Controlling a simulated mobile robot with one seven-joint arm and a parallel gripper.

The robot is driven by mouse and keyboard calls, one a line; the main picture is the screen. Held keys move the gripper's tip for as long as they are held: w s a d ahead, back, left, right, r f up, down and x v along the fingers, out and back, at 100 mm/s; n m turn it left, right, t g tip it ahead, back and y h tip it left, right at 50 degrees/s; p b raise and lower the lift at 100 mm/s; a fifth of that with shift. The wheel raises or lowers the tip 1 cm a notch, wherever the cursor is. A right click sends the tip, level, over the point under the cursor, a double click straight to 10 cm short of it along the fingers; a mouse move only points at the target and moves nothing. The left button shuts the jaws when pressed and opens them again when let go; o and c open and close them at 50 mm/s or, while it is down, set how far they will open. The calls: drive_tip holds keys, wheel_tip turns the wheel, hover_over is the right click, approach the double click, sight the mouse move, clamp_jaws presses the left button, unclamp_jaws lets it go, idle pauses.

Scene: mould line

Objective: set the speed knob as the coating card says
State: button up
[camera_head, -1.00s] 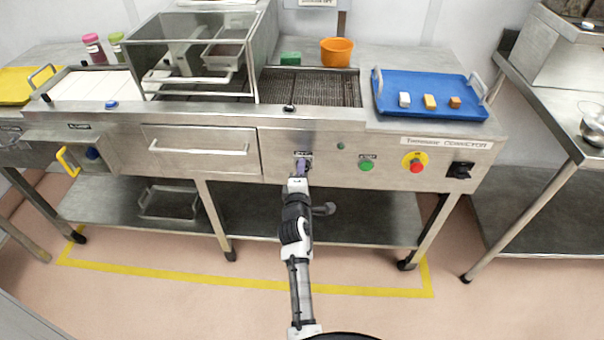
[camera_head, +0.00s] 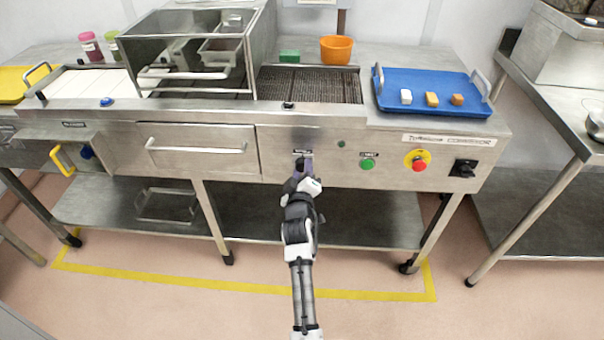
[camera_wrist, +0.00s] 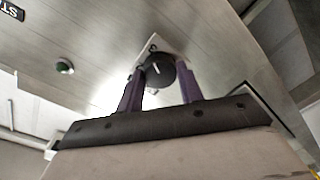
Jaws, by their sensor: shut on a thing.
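The speed knob (camera_wrist: 160,73) is a round black dial with a white pointer line, on a pale label plate on the machine's front panel. It shows in the wrist view between the purple fingers of my gripper (camera_head: 304,166), which are shut on its sides. In the wrist view the pointer line points roughly up the picture, and the plate looks tilted. In the head view my fingers hide the knob. A small white card (camera_head: 317,2) on a post is cut off at the top edge, and its text cannot be read.
Right of the knob are a green button (camera_head: 368,164), a red stop button (camera_head: 419,165) on yellow and a black switch (camera_head: 463,168). A blue tray (camera_head: 432,108) with three small pieces and an orange bowl (camera_head: 335,50) stand above. A drawer handle (camera_head: 197,148) projects at left.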

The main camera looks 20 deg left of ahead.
drive_tip(key=shift+r+m, duration=0.15)
drive_tip(key=shift+m, duration=0.15)
drive_tip(key=o, duration=1)
drive_tip(key=shift+w, duration=0.1)
drive_tip(key=shift+s, duration=0.25)
